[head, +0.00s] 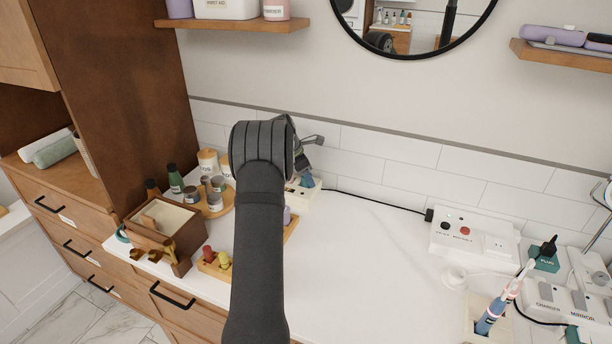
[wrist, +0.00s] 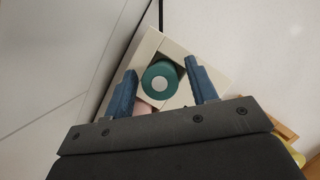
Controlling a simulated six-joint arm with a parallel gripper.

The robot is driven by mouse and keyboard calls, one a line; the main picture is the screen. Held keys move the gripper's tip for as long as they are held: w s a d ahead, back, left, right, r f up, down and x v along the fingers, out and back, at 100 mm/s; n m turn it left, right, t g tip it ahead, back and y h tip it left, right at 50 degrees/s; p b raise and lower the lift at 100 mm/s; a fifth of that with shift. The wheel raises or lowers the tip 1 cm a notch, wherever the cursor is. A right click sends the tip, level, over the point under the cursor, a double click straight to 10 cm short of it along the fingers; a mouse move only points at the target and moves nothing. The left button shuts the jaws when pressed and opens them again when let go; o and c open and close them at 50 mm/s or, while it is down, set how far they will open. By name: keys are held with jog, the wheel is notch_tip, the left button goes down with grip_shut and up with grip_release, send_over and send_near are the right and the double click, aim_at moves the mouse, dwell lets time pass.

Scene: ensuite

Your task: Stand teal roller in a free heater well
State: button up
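The teal roller (wrist: 161,78) shows end-on in the wrist view, a round teal end with a pale centre. It appears upright at the cream heater block (wrist: 150,45), which also shows in the head view (head: 304,199). How deep it sits in a well is hidden. My gripper (wrist: 160,68) has its two blue fingers on either side of the roller, with narrow gaps visible, so it looks open around it. A pinkish thing (wrist: 146,108) shows beside the left finger, partly hidden. In the head view my arm hides much of the heater, and the roller is not clear.
A wooden holder with red and yellow rollers (head: 215,259) stands at the counter's front left. A brown box (head: 165,222) and a round tray of jars (head: 214,204) stand left of my arm. A black cable (head: 380,202) runs along the wall. The counter's middle right is clear.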

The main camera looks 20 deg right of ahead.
jog(key=v, duration=1.2)
jog(key=shift+r, duration=0.2)
jog(key=shift+f, duration=0.1)
jog(key=x, duration=1.1)
jog(key=shift+d+f, duration=0.25)
jog(key=shift+f, duration=0.1)
jog(key=shift+r, duration=1.9)
